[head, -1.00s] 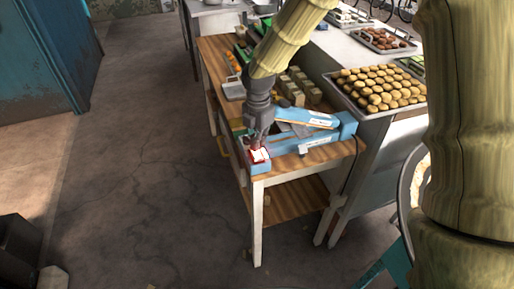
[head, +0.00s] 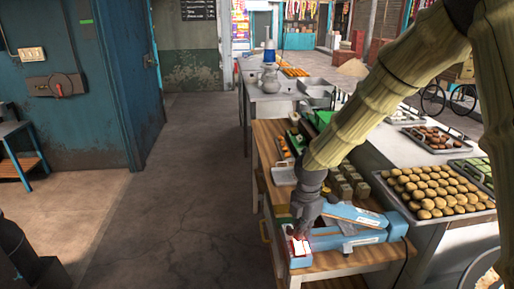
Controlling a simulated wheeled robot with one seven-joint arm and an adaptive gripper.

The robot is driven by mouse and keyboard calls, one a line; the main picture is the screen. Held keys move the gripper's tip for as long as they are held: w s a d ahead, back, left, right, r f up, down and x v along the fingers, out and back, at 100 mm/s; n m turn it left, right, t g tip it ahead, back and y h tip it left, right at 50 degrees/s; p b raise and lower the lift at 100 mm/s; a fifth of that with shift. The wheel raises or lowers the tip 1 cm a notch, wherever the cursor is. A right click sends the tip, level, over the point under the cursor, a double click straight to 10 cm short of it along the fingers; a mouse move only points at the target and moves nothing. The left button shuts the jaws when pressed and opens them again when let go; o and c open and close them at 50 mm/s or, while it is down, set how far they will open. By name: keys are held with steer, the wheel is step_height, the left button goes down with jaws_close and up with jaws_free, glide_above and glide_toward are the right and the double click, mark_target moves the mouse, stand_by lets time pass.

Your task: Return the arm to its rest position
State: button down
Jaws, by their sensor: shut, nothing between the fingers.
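My arm, with bamboo-like tan links, reaches down from the upper right in the head view. My dark grey gripper (head: 298,232) is at its lower end, pointing down over the near left end of a blue bar-shaped device (head: 352,236) on the wooden table. The gripper looks shut and empty. A small white piece with a red edge (head: 299,246) lies on the device's end just below the fingertips. I cannot tell whether the fingertips touch it.
The wooden table (head: 266,150) also holds small wrapped blocks (head: 350,186) and a grey scoop-like tray (head: 284,174). To the right, a tray of round cookies (head: 436,190) sits on a white counter. Open concrete floor (head: 190,190) lies to the left.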

steer(key=s+a+f+m+y, duration=0.1)
steer(key=s+f+m, duration=0.25)
steer(key=f, duration=0.35)
steer(key=s+a+f+m, duration=0.1)
steer(key=s+f+m, duration=0.2)
steer(key=s+f, duration=0.3)
steer(key=s+d+f+m+h, duration=0.1)
steer(key=s+d+f+m, duration=0.2)
steer(key=s+f+m, duration=0.8)
steer(key=s+d+f+m, duration=0.3)
steer(key=s+f+m, duration=0.4)
steer(key=s, duration=0.9)
step_height(320, 180, down, 8)
steer(key=b, duration=0.8)
steer(key=shift+w+f, duration=0.15)
steer(key=shift+f, duration=0.05)
